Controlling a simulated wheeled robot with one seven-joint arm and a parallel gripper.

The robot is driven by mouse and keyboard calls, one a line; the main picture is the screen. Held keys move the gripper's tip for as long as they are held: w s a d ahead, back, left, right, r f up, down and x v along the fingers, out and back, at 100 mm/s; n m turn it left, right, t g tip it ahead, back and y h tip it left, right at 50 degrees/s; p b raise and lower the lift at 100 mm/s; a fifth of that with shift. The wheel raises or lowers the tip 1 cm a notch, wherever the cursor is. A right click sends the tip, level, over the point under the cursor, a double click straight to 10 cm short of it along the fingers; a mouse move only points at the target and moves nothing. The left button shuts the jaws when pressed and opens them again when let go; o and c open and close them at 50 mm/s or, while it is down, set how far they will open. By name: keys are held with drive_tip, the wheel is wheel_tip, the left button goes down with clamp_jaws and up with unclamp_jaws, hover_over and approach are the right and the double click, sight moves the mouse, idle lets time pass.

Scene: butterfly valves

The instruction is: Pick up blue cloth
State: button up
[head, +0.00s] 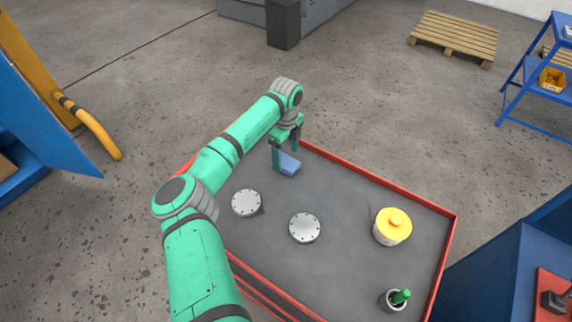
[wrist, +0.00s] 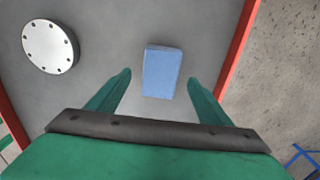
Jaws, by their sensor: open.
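The blue cloth (head: 289,164) is a small folded rectangle lying on the grey top of the cart (head: 335,190), close to its far red rim. In the wrist view the blue cloth (wrist: 162,72) lies ahead of and between the two green fingers, with a gap to each side. My gripper (head: 287,163) is open and empty, pointing down at the cloth. In the wrist view my gripper (wrist: 160,80) has its fingers spread wide. Part of the cloth is hidden behind a finger in the head view.
Two round metal discs (head: 246,203) (head: 305,228) lie on the cart top. A yellow-lidded container (head: 392,227) and a small cup with a green item (head: 396,299) stand to the right. A raised red rim (head: 380,184) edges the cart.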

drive_tip(key=shift+f, duration=1.3)
drive_tip(key=c, duration=1.1)
drive_tip(key=shift+c, duration=0.2)
drive_tip(key=shift+r, duration=0.1)
drive_tip(key=shift+w+r, duration=0.1)
drive_tip(key=shift+r, duration=0.35)
drive_tip(key=s+d+r, duration=0.2)
drive_tip(key=s+r, duration=0.4)
drive_tip(key=s+d+r, duration=0.3)
drive_tip(key=s+r, duration=0.3)
drive_tip(key=s, duration=0.1)
drive_tip(key=shift+d, duration=0.35)
